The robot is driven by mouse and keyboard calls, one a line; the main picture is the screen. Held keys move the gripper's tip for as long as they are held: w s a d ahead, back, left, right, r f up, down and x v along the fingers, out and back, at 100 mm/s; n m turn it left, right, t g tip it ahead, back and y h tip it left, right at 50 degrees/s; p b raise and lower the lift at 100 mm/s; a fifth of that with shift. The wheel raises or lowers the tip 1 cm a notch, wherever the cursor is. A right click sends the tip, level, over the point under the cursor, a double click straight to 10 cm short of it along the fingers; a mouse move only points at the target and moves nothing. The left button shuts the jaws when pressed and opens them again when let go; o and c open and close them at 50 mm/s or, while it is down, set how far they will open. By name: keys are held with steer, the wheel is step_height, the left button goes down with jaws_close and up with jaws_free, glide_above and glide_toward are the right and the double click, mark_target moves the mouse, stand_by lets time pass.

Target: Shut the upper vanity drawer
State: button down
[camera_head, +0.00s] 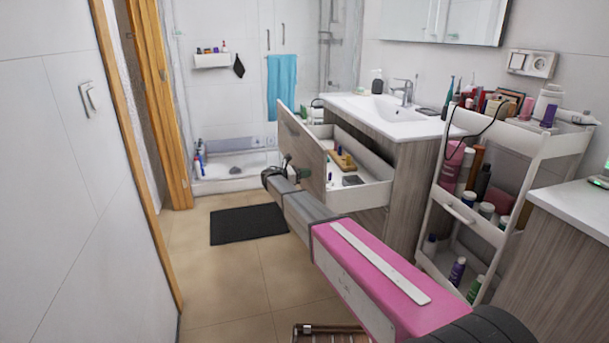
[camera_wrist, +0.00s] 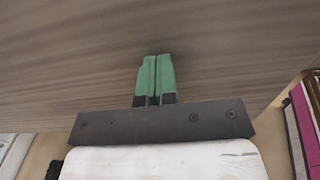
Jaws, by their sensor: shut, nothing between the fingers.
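The upper vanity drawer (camera_head: 350,195) is pulled well out from the vanity (camera_head: 402,215) under the sink in the head view. Its wood-grain front panel (camera_head: 299,138) faces left, and small items lie inside. My gripper (camera_head: 296,172) is at the lower near part of this panel. In the wrist view, the green fingers of my gripper (camera_wrist: 155,62) are together and empty, pointing at the wood-grain panel (camera_wrist: 220,50), which fills most of the view. The fingertips are very close to the panel; I cannot tell if they touch.
A white cart (camera_head: 468,212) with several cosmetics stands right of the vanity. A wood cabinet (camera_head: 560,250) is at the near right. A dark mat (camera_head: 248,224) lies on the tiled floor before the shower.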

steer(key=x, duration=3.3)
steer(key=shift+d, duration=0.25)
steer(key=shift+w+d+f, duration=0.1)
steer(key=shift+w+d, duration=0.05)
steer(key=shift+w, duration=0.05)
